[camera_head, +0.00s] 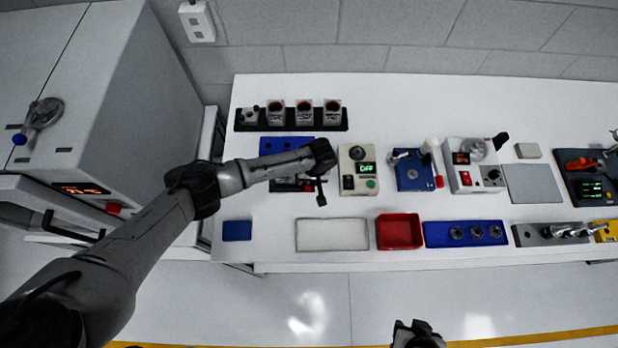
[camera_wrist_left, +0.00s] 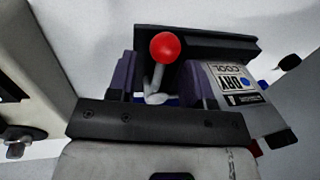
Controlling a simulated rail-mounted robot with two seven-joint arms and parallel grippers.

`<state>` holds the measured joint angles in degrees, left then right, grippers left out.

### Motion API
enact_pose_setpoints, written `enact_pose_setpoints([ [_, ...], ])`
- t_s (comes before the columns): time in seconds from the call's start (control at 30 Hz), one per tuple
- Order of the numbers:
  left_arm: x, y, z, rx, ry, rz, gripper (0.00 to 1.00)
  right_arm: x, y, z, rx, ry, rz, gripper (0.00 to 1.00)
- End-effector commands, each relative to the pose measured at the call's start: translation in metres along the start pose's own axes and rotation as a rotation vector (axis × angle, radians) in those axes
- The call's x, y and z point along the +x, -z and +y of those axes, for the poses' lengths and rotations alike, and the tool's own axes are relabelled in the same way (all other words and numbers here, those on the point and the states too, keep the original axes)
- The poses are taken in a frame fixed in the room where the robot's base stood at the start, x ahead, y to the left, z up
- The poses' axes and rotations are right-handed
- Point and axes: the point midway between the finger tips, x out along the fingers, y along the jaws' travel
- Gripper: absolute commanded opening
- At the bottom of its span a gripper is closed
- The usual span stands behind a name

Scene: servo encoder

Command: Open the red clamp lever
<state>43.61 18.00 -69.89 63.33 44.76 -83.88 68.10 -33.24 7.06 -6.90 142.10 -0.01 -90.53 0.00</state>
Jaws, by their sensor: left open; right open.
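The red clamp lever shows in the left wrist view as a red ball knob (camera_wrist_left: 165,47) on a pale metal stem, standing upright. My left gripper (camera_wrist_left: 157,82) is open, with a dark purple finger on each side of the stem. I cannot tell whether either finger touches it. In the head view my left gripper (camera_head: 320,190) is over the blue station (camera_head: 277,145), beside the cream box; arm and gripper hide much there, and I cannot make out the lever. My right gripper (camera_head: 417,333) is open at the bottom edge, away from the table.
A cream box with a green display (camera_head: 358,168) stands just right of my left gripper. A black rack of cups (camera_head: 290,126) stands behind. A red tray (camera_head: 400,232) and a white tray (camera_head: 332,234) lie along the front. The back right of the table (camera_head: 480,105) is clear.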

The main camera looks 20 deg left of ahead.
Motion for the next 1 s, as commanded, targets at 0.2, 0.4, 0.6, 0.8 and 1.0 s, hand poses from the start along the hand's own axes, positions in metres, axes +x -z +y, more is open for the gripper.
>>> enact_pose_setpoints([
  [0.2, 0.0, -0.0003, 0.0001, 0.0, 0.0, 0.0, 0.41, 0.0, -0.0003, 0.001, -0.003, -0.003, -0.001, 0.43],
  [0.4, -0.0002, -0.0003, 0.0001, 0.0, 0.0, -0.001, 0.22, 0.0, -0.0003, 0.0007, -0.002, -0.002, -0.001, 0.43],
  [0.6, -0.0003, -0.0003, 0.0001, 0.0, 0.0, -0.001, 0.03, 0.0, 0.0, -0.0005, 0.002, 0.001, 0.0, 0.43],
  [0.8, -0.0003, -0.0002, 0.0, 0.0, 0.0, -0.001, 0.0, 0.0, 0.0002, -0.0017, 0.006, 0.005, 0.0, 0.43],
  [1.0, -0.0013, -0.0003, -0.0023, -0.016, 0.0, -0.005, 0.0, -0.0039, 0.0015, -0.0019, 0.007, 0.005, 0.0, 0.43],
])
